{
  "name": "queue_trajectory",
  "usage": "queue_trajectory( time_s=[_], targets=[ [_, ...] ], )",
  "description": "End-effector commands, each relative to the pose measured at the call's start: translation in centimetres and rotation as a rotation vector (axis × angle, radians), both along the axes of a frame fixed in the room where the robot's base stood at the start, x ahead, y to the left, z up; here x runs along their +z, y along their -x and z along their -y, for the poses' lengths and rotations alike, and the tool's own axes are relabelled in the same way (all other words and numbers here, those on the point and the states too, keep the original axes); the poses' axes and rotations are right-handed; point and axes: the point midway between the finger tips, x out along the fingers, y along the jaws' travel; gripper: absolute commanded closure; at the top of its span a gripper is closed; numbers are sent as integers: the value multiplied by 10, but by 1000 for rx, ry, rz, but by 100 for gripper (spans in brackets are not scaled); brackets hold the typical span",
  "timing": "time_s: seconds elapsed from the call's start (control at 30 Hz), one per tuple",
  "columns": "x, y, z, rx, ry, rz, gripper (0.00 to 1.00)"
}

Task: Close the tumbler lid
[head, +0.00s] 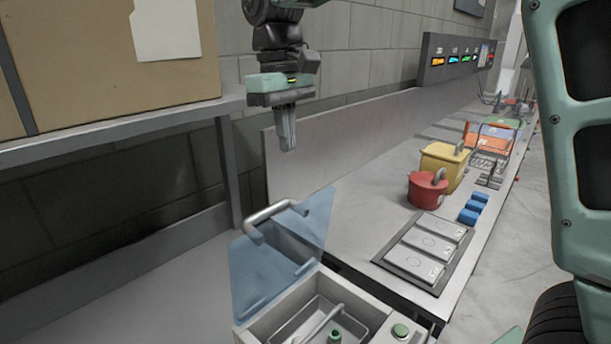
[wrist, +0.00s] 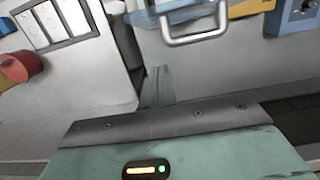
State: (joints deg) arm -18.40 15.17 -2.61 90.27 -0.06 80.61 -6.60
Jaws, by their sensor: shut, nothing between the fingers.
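The tumbler (head: 376,333) is a pale box at the bottom of the head view, with a metal basket and a green knob inside. Its translucent blue lid (head: 262,268) stands open and tilted up, with a grey bar handle (head: 262,216) across it. In the wrist view the handle (wrist: 195,40) shows at the top, below a strip of the blue lid (wrist: 180,12). My gripper (head: 288,149) is shut and empty, pointing down above the lid and apart from it. Its fingers (wrist: 158,72) also show in the wrist view, below the handle.
A shelf with cardboard boxes (head: 110,60) is at left. Air around my gripper looks clear.

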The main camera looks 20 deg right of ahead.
Motion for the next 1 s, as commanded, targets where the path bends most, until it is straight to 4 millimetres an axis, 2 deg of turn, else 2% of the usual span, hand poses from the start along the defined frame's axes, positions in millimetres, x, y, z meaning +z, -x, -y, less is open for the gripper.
queue_trajectory(
  time_s=[0.3,0.4,0.6,1.0],
  targets=[
    [-65,8,3,0,1,-5,100],
    [-62,23,9,0,-1,0,100],
    [-66,39,16,1,-1,1,100],
    [-68,43,17,1,-1,1,100]
  ],
)
